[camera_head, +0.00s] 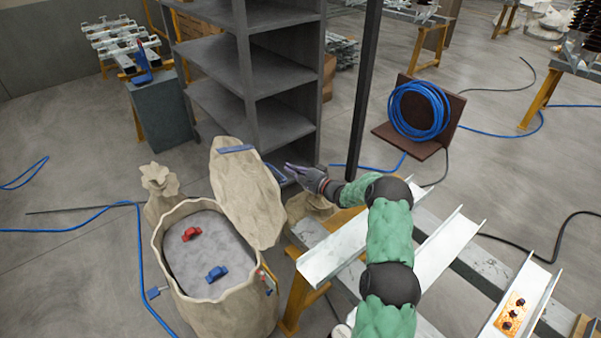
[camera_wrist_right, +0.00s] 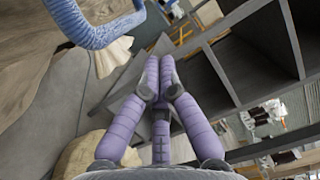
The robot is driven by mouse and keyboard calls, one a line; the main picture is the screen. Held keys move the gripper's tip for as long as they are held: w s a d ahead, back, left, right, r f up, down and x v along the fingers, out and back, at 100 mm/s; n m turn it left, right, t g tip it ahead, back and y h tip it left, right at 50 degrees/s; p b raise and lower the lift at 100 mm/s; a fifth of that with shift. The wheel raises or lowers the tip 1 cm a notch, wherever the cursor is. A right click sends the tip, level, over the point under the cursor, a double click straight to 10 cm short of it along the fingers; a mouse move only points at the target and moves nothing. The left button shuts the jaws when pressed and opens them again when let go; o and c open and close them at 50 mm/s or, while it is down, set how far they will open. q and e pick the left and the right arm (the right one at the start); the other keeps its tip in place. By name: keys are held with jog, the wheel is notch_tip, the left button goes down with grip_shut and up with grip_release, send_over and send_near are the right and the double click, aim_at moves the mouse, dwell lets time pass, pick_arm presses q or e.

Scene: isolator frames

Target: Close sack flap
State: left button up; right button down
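The beige sack (camera_head: 225,308) stands open at lower left in the head view. Its flap (camera_head: 247,195) is raised and leans back from the far side of the mouth. A blue strip (camera_head: 236,149) sits at the flap's top edge. Red (camera_head: 191,234) and blue (camera_head: 216,274) pieces lie on the grey fill (camera_head: 212,248). My right gripper (camera_head: 291,170) is just right of the flap, apparently not holding it. In the wrist view its purple fingers (camera_wrist_right: 158,65) converge with nothing visible between them. A blue handle (camera_wrist_right: 90,25) shows upper left there, apart from the fingers. My left gripper is not in view.
A grey shelf unit (camera_head: 250,75) stands behind the flap, close to my right gripper. A bench with metal channels (camera_head: 345,245) lies under my right arm. A dark post (camera_head: 365,85) rises behind it. Blue cable lies on the floor left of the sack.

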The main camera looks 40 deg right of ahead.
jog(key=shift+s+a+r, duration=0.1)
jog(key=shift+a+r, duration=0.1)
jog(key=shift+a, duration=0.8)
